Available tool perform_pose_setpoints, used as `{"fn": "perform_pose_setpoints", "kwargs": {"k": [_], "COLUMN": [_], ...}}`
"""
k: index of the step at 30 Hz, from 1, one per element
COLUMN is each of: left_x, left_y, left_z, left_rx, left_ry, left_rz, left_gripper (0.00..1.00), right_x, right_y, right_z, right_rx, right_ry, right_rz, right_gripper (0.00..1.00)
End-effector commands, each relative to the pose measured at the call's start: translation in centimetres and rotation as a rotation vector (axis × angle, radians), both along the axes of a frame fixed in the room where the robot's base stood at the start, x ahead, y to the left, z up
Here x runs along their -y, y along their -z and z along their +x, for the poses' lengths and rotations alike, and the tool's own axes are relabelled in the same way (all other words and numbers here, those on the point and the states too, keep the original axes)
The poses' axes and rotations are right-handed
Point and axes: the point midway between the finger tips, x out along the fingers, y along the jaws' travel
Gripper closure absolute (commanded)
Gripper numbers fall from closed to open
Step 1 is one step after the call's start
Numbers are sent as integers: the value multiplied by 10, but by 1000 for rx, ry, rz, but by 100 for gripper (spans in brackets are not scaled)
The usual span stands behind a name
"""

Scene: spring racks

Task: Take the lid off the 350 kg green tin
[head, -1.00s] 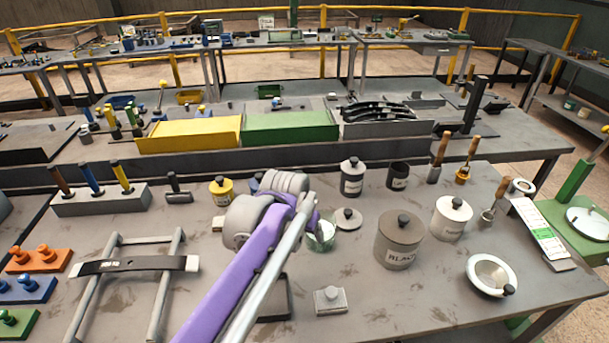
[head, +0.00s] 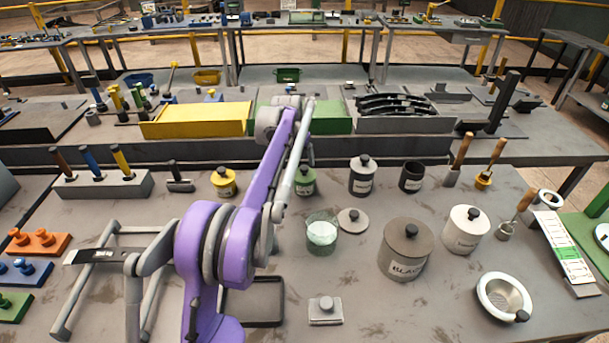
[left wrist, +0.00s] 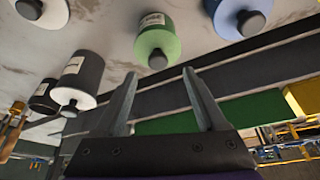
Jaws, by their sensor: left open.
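The green tin (head: 305,184) stands at the back of the near bench, just right of my left arm, with a pale label too small to read. Its lid is on, with a dark knob on top. In the left wrist view the green tin (left wrist: 157,40) hangs into the picture from the top, its knob toward my fingers. My left gripper (left wrist: 160,74) is open and empty, its fingertips close to the knob and on either side of its line. My right gripper is not in view.
A yellow tin (head: 224,181) stands left of the green one and a dark grey tin (head: 361,178) right. A blue tin (left wrist: 238,14) is beside it in the wrist view. An open glass jar (head: 321,234) stands in front. A raised ledge with a green tray (head: 335,118) lies behind.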

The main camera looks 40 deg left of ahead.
Motion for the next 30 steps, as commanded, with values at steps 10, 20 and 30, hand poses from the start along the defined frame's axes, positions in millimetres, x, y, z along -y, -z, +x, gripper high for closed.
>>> {"fn": "perform_pose_setpoints", "kwargs": {"k": [10,20,30], "left_x": [-2,-3,-3], "left_y": [40,50,49], "left_z": [16,19,19], "left_rx": [0,1,1], "left_ry": [0,0,0], "left_rz": [0,0,0], "left_gripper": [27,27,84], "right_x": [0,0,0], "right_y": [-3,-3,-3], "right_z": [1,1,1], "right_rx": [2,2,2], "right_ry": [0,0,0], "right_rz": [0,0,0], "right_gripper": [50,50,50]}}
